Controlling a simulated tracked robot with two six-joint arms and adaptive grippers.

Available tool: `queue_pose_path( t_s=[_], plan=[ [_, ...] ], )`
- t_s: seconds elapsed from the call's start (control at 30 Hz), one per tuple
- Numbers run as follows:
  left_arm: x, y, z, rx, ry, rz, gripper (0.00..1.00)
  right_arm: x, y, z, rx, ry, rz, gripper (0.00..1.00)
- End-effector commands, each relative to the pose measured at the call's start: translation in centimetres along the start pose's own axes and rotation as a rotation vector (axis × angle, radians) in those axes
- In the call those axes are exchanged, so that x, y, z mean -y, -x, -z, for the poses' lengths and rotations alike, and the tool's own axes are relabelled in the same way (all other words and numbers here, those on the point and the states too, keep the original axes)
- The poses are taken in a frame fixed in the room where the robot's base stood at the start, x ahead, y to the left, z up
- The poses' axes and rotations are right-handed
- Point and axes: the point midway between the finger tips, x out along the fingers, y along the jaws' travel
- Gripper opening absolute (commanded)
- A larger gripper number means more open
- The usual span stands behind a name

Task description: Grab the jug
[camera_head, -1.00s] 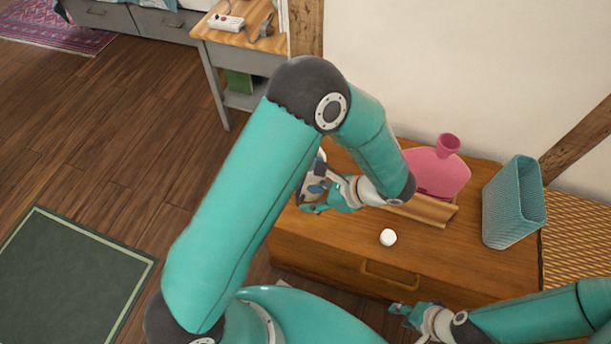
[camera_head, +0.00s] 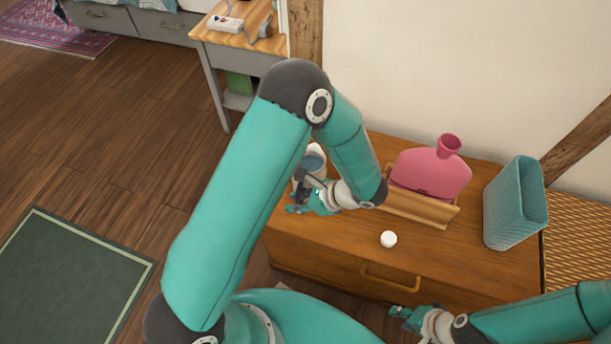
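A pale jug with a blue-grey inside (camera_head: 313,162) stands at the left end of the wooden chest, partly hidden behind my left arm and gripper. My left gripper (camera_head: 300,202) is in front of the jug's lower part in the picture. I cannot tell whether it touches the jug, or whether its fingers are open or shut. My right gripper (camera_head: 402,314) is low in front of the chest, away from the jug. Its finger opening is too small to make out.
On the chest (camera_head: 330,243) are a pink hot-water bottle (camera_head: 432,173) in a wooden holder (camera_head: 420,208), a small white ball (camera_head: 388,239) and a teal woven basket (camera_head: 515,205). A side table (camera_head: 262,45) stands behind. The floor at left is open.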

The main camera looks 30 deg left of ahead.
Motion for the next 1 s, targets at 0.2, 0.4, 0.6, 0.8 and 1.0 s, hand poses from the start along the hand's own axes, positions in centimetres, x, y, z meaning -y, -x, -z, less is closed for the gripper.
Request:
queue_pose_path(
  t_s=[0.2, 0.4, 0.6, 0.8, 1.0],
  plan=[
    [0.0, 0.01, -0.02, 0.0, 0.0, 0.0, 0.0, 0.0, 0.0, 0.0, 0.0, 0.0, 0.0, 0.4],
    [-0.02, 0.01, -0.03, 0.0, 0.0, -0.001, 0.0, 0.0, 0.0, 0.0, 0.0, 0.0, 0.0, 0.4],
    [0.04, 0.08, -0.14, 0.002, 0.003, 0.001, 0.0, 0.01, 0.03, 0.0, 0.0, 0.0, 0.0, 0.4],
    [0.02, 0.1, -0.15, 0.002, 0.002, 0.0, 0.0, 0.01, 0.03, 0.0, 0.0, 0.0, 0.0, 0.4],
    [0.03, 0.33, -0.38, 0.002, 0.002, 0.001, 0.0, 0.03, 0.09, 0.0, 0.0, 0.0, 0.0, 0.4]
  ],
)
